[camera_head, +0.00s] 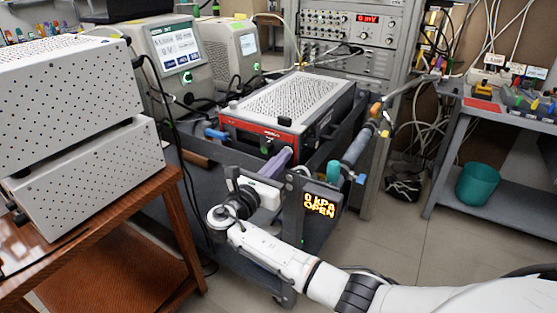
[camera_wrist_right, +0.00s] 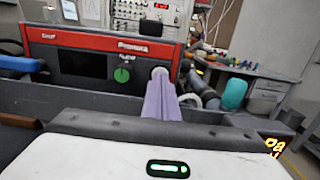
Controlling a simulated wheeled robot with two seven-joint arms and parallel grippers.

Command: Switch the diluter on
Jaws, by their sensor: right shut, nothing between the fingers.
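The diluter appears to be the grey box with a perforated lid and a red front (camera_head: 262,130), on the dark cart. In the right wrist view its red front panel (camera_wrist_right: 70,40) shows a dark screen (camera_wrist_right: 82,64) and a green round knob (camera_wrist_right: 122,75). My right gripper (camera_head: 287,154) points at the right part of this front. Its purple fingers are shut and empty, and they also show in the wrist view (camera_wrist_right: 160,76), just right of the green knob. They hide part of the panel, and I cannot tell whether they touch it. My left gripper is not in view.
The dark cart's frame (camera_head: 335,215) and an orange "0 kPa OPEN" display (camera_head: 319,205) stand close to my right wrist. A pipe (camera_head: 360,142) with fittings runs at the right. Perforated grey boxes (camera_head: 85,170) sit on a wooden table at the left. Open floor lies right.

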